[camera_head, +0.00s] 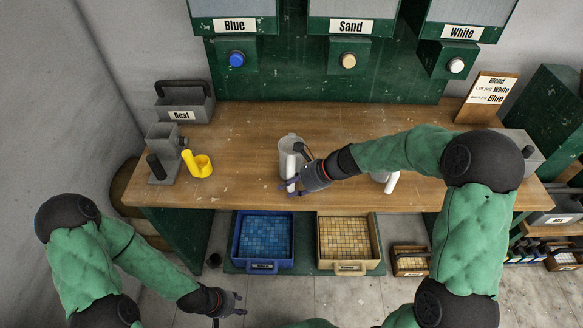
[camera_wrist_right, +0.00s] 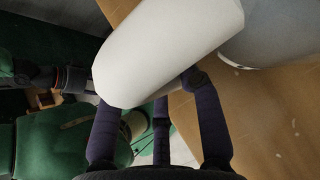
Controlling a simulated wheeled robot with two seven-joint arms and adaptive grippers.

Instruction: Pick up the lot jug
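A grey jug with a white handle (camera_head: 285,150) stands on the bench near its front edge. My right gripper (camera_head: 291,185) is at this handle, fingers spread. In the right wrist view the white handle (camera_wrist_right: 170,50) lies across my right gripper (camera_wrist_right: 150,90) and hides some fingertips; the grey jug body (camera_wrist_right: 275,35) is behind it. I cannot tell whether the fingers touch the handle. A second jug with a white handle (camera_head: 391,182) is partly hidden by my right arm. No jug label is readable. My left gripper (camera_head: 238,303) is open and empty, low in front of the bench.
A yellow jug-like cup (camera_head: 199,166) and a grey device (camera_head: 163,150) stand at the bench's left, the Rest bin (camera_head: 184,104) behind. Blue (camera_head: 263,266) and sand (camera_head: 349,268) trays sit below the front edge. A Blend sign (camera_head: 487,97) stands back right. The bench's middle back is clear.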

